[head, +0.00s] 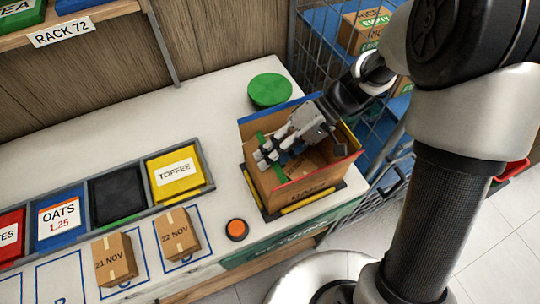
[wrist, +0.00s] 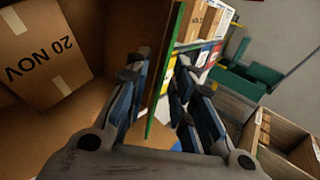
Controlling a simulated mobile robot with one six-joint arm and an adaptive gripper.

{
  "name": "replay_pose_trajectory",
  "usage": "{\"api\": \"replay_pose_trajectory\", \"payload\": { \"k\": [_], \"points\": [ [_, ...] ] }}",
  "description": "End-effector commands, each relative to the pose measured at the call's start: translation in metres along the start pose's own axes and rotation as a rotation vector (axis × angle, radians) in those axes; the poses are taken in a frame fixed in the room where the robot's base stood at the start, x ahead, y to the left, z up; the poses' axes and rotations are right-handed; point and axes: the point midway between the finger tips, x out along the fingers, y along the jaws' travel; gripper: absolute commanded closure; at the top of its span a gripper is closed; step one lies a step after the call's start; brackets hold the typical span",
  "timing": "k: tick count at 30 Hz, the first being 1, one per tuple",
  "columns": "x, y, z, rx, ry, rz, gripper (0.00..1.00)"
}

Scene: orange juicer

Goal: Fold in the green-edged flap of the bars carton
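The open bars carton (head: 297,190) stands at the right end of the counter, with blue-, green-, red- and yellow-edged flaps. Its green-edged flap (head: 259,139) stands up at the left side, partly hidden by my gripper (head: 268,158). In the wrist view the flap (wrist: 166,70) runs between the two fingers of my gripper (wrist: 162,65). The fingers are apart, one on each side of the flap, with narrow gaps showing. A brown box marked 20 NOV (wrist: 40,50) lies inside the carton.
An orange button (head: 237,229) is in front of the carton and a green disc (head: 269,89) behind it. Boxes marked 21 NOV (head: 115,259) and 22 NOV (head: 177,234) and a row of bins (head: 115,198) are to the left. A wire cage (head: 318,45) stands behind right.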

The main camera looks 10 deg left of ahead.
Motion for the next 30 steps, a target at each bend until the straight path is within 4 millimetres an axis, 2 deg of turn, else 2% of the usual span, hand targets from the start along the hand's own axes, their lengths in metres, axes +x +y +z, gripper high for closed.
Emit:
{"api": "replay_pose_trajectory", "payload": {
  "k": [9,13,25,30],
  "points": [
    [-0.052,0.001,-0.001,0.0,0.004,0.003,0.78],
    [-0.065,0.0,0.0,-0.001,0.003,0.001,0.78],
    [-0.07,-0.001,0.0,0.0,0.0,0.001,0.78],
    [-0.071,-0.01,-0.009,0.001,-0.003,-0.004,0.78]
  ]
}}
